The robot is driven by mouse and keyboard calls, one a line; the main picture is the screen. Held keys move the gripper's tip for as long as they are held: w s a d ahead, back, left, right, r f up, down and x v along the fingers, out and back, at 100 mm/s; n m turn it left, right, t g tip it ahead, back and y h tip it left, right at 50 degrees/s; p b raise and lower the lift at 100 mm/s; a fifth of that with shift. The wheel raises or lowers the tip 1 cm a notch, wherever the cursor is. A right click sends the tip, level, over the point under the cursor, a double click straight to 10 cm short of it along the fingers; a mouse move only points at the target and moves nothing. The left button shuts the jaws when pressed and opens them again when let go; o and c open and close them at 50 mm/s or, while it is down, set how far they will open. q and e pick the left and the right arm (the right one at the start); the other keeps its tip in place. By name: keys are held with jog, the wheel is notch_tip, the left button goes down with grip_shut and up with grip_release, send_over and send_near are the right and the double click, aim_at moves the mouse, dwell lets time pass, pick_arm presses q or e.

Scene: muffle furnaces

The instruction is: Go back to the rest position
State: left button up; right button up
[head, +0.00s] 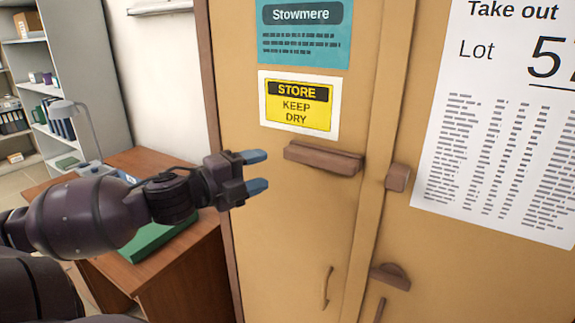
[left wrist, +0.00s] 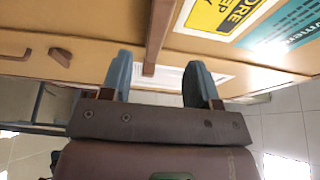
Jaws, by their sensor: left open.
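My left gripper (head: 257,171) is open and empty in the head view, with its two blue fingers pointing right toward a tan cabinet (head: 265,220). It is left of the cabinet's brown ledge-like handle (head: 325,158) and apart from it. In the left wrist view the two blue fingers (left wrist: 160,85) are spread with nothing between them, and the cabinet front (left wrist: 110,30) fills the upper part. My right gripper is not in view.
A yellow "STORE KEEP DRY" sign (head: 300,104), a teal Stowmere notice (head: 304,40) and a large white lot sheet (head: 490,150) are on the cabinet. A brown desk (head: 185,270) with a green item (head: 158,236) and a lamp (head: 75,110) stands at left. Shelves (head: 30,60) stand behind.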

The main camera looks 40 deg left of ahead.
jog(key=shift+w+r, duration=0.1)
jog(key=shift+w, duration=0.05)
pick_arm(q)
jog(key=s+a+f+n+g+y, duration=0.25)
jog(key=f+n, duration=0.35)
jog(key=f, duration=0.7)
jog(key=s+a+f+n+g+y, duration=0.25)
jog(key=f+n, duration=0.35)
jog(key=f, duration=0.6)
jog(key=s+d+f+n, duration=0.3)
jog(key=d+f, duration=0.4)
jog(key=f, duration=0.3)
jog(key=d+f+n+g+h, duration=0.1)
jog(key=d+f, duration=0.5)
jog(key=d, duration=0.7)
jog(key=n+h, duration=0.1)
jog(key=n, duration=0.1)
jog(key=shift+d+n, duration=0.25)
jog(key=shift+n, duration=0.15)
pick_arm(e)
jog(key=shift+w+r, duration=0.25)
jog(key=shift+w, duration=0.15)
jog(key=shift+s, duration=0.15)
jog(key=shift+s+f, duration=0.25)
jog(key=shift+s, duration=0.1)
